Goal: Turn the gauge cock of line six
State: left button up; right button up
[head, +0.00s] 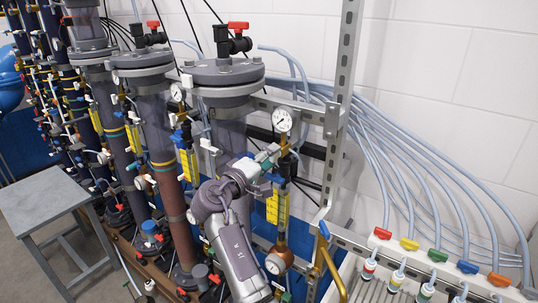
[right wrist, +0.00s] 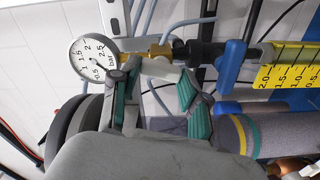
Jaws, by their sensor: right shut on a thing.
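A round white pressure gauge (head: 282,120) stands above a yellow-scaled flow tube (head: 272,207) at the nearest column; I cannot read a line number. In the right wrist view the gauge (right wrist: 95,58) joins a brass fitting (right wrist: 162,50). My right gripper (head: 270,168) is at the cock, just below the gauge. My left gripper is out of view.
The nearest column (head: 229,125) stands close left of the gripper, with more columns in a row behind. A perforated metal upright (head: 340,110) and pale blue hoses (head: 400,130) are to the right. A grey table (head: 45,200) is at the left. Coloured valves (head: 410,244) are lower right.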

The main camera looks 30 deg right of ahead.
jog(key=shift+r+n+p, duration=0.1)
jog(key=shift+n+p, duration=0.7)
jog(key=shift+n, duration=1.1)
jog(key=o, duration=1.1)
jog(key=shift+d, duration=0.1)
jog(key=shift+o, duration=0.2)
